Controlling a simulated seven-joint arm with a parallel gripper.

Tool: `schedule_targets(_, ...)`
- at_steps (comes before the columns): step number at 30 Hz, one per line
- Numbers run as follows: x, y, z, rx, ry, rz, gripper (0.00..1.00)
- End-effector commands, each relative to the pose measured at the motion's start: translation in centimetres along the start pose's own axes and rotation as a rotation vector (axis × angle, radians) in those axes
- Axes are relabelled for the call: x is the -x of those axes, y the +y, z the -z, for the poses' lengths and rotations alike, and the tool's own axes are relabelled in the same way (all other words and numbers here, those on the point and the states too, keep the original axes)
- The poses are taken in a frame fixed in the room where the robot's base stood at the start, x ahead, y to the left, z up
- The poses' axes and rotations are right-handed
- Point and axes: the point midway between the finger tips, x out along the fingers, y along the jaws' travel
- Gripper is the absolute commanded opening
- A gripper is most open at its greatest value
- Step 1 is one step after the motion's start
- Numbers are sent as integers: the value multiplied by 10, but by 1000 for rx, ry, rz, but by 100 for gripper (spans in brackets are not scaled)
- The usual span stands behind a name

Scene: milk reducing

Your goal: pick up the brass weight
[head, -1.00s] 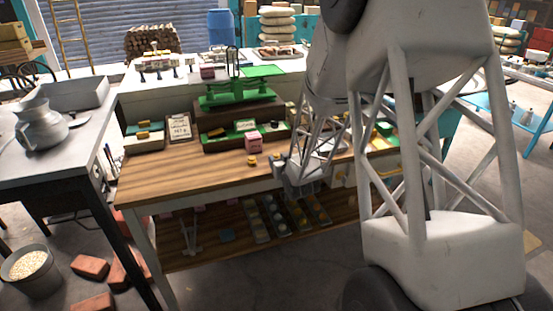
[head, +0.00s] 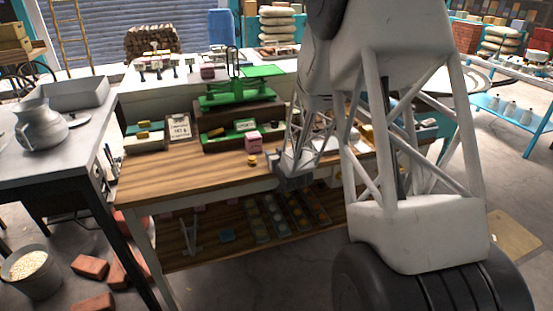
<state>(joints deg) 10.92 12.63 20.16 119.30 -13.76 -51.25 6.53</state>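A small brass weight (head: 252,161) stands on the wooden bench top (head: 190,175), near its front edge and just in front of a pink box (head: 254,143). My gripper (head: 283,178) is to the right of the weight, by the front edge of the bench, and looks apart from it. The fingers are small and partly hidden by my arm, so I cannot tell whether they are open or shut.
A green balance scale (head: 236,92) stands on a dark box behind the weight. A card sign (head: 179,127) and trays of small items line the bench's back. The bench top left of the weight is clear. A metal jug (head: 40,125) stands on the left table.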

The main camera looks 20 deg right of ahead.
Motion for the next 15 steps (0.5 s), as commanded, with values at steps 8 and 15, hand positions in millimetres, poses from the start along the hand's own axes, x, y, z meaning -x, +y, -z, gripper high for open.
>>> schedule_targets(8,0,0,0,0,0,0,58)
schedule_targets(15,0,0,0,0,0,0,35)
